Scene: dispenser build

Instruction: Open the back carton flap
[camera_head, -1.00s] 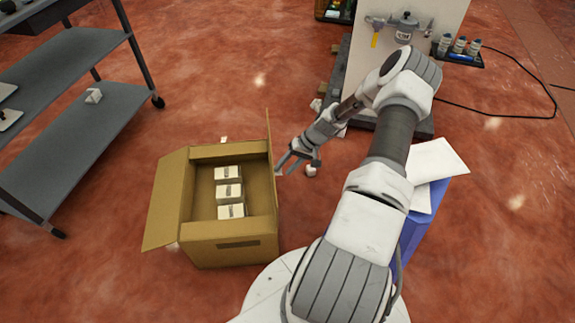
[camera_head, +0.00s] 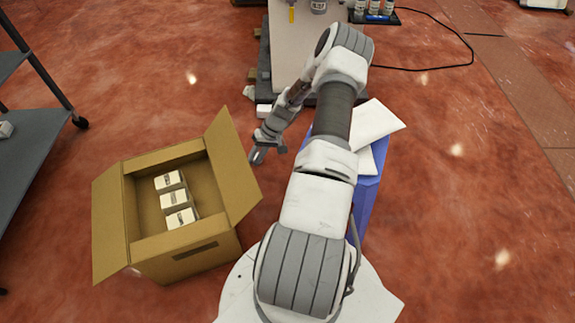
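The open cardboard carton (camera_head: 190,262) stands on the floor at the lower left, turned slightly in the picture. Its left flap (camera_head: 108,225) hangs outward. Its right flap (camera_head: 233,165) stands up and leans outward to the right. A narrow band of cardboard (camera_head: 163,156) runs along the carton's back edge; I cannot tell whether the back flap is folded there. Several white boxes (camera_head: 174,201) sit in a row inside. My gripper (camera_head: 257,157) is just right of the right flap's upper part, apparently empty. Its fingers are too small and overlapped to judge the opening.
A blue bin (camera_head: 366,205) with white sheets (camera_head: 372,124) on top stands right of my arm. A grey shelf cart (camera_head: 30,150) is at the far left. A pale board (camera_head: 299,45) stands on a base at the back. Red floor behind the carton is clear.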

